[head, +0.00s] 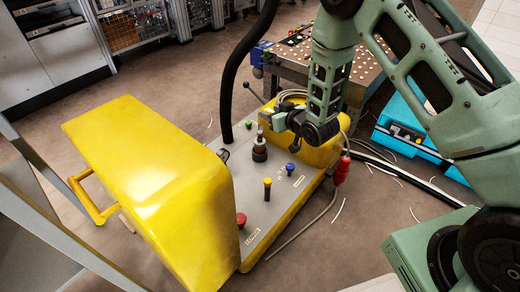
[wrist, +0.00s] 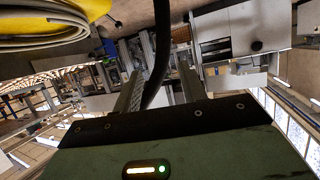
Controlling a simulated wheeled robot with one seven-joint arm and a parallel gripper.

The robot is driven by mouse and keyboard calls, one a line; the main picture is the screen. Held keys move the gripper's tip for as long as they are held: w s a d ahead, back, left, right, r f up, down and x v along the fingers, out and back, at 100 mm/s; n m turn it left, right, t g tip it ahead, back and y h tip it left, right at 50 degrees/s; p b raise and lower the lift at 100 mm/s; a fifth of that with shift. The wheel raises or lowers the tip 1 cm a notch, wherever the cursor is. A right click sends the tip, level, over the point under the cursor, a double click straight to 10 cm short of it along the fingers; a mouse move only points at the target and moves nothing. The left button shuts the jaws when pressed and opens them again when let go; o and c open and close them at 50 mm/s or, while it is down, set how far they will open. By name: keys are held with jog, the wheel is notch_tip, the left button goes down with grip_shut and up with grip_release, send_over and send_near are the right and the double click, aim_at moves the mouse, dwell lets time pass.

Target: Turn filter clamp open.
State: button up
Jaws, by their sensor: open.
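A yellow machine (head: 150,180) with a grey control panel (head: 228,172) stands on the floor. A lever with a dark end (head: 252,92) sticks out beside its rear yellow housing (head: 322,150); a small dark rod (wrist: 115,22) shows in the wrist view. I cannot tell for certain which part is the filter clamp. My gripper (head: 290,122) is over the panel, beside the rear housing, pointing left. In the wrist view my gripper (wrist: 160,92) is open, with no object seen held. A black hose (wrist: 160,50) passes behind the finger gap; contact does not show.
The black hose (head: 232,75) rises steeply from the panel. A red knob (head: 241,219), yellow knob (head: 267,183) and blue knob (head: 290,168) stand on it. A perforated table (head: 350,68) and blue case (head: 405,115) stand behind. Cables lie on the floor at right.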

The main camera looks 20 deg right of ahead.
jog(key=d+f+t+b, duration=0.25)
jog(key=f+b, duration=0.25)
jog(key=f, duration=0.6)
jog(key=n+y+b, duration=0.2)
jog(key=y+b, duration=0.1)
jog(key=b, duration=0.3)
send_near(260, 132)
jog(key=shift+t, duration=0.35)
jog(key=b+x, duration=0.2)
jog(key=x, duration=0.1)
jog(key=f+b+x, duration=0.1)
jog(key=b+x, duration=0.1)
jog(key=b, duration=0.1)
jog(key=b+x, duration=0.3)
jog(key=shift+w+a+f, duration=0.2)
jog(key=shift+w, duration=0.1)
jog(key=shift+w+a+r+b, duration=0.25)
jog(key=shift+w+b, duration=0.2)
jog(key=shift+w, duration=0.25)
jog(key=shift+a+m, duration=0.1)
jog(key=shift+m, duration=0.2)
grip_shut()
